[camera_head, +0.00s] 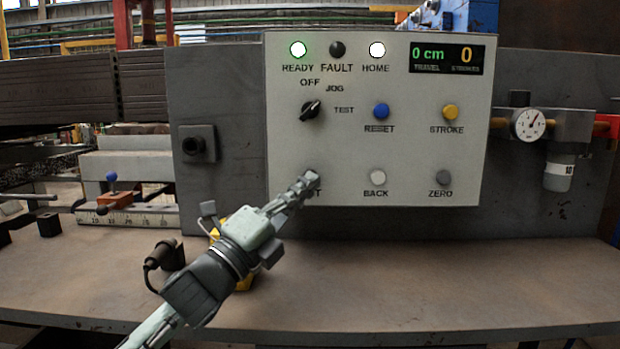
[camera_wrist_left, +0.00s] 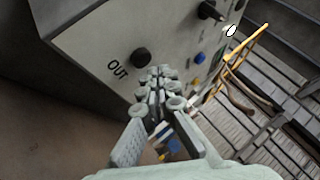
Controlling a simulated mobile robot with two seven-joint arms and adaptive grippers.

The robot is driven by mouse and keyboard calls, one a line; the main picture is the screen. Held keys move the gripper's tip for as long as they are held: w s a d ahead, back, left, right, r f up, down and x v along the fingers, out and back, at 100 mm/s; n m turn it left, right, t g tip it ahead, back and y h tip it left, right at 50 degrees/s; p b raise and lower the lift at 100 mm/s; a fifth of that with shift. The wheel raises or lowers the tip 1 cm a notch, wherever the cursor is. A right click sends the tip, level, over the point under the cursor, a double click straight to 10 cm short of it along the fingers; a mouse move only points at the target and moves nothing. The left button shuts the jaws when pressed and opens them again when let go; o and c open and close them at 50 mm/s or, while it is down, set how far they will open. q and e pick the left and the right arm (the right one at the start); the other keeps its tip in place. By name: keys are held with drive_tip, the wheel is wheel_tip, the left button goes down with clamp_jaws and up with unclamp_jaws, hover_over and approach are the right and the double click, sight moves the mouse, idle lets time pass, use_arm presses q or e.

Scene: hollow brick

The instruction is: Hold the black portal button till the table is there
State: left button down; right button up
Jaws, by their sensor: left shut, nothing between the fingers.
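The black button (camera_wrist_left: 141,57) with the label OUT shows in the left wrist view on the light grey panel (camera_head: 340,145). In the head view my left gripper (camera_head: 310,182) covers that button and most of its label. The gripper is shut and empty. In the left wrist view its fingertips (camera_wrist_left: 160,78) appear just beside the button; I cannot tell whether they touch the panel. The display (camera_head: 446,58) reads 0 cm travel and 0 strokes. The READY lamp (camera_head: 298,49) and HOME lamp (camera_head: 377,50) are lit; the FAULT lamp (camera_head: 337,49) is dark. I cannot identify the table.
The panel also carries a selector knob (camera_head: 311,110), blue RESET (camera_head: 380,111), yellow STROKE (camera_head: 450,112), white BACK (camera_head: 378,177) and grey ZERO (camera_head: 443,177) buttons. A gauge (camera_head: 528,124) is at right. A ruler (camera_head: 135,216) lies at left.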

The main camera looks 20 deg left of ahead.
use_arm(q)
drive_tip(key=shift+w, duration=0.15)
drive_tip(key=shift+w+a, duration=0.15)
drive_tip(key=shift+w, duration=0.1)
drive_tip(key=shift+w+a, duration=0.15)
drive_tip(key=shift+w, duration=0.35)
idle(1.7)
drive_tip(key=shift+s, duration=0.1)
idle(2.7)
drive_tip(key=shift+s+d, duration=0.25)
drive_tip(key=shift+s, duration=0.55)
drive_tip(key=s, duration=0.2)
drive_tip(key=s+d, duration=0.1)
drive_tip(key=s, duration=0.1)
drive_tip(key=shift+s+d, duration=0.2)
drive_tip(key=shift+s, duration=0.2)
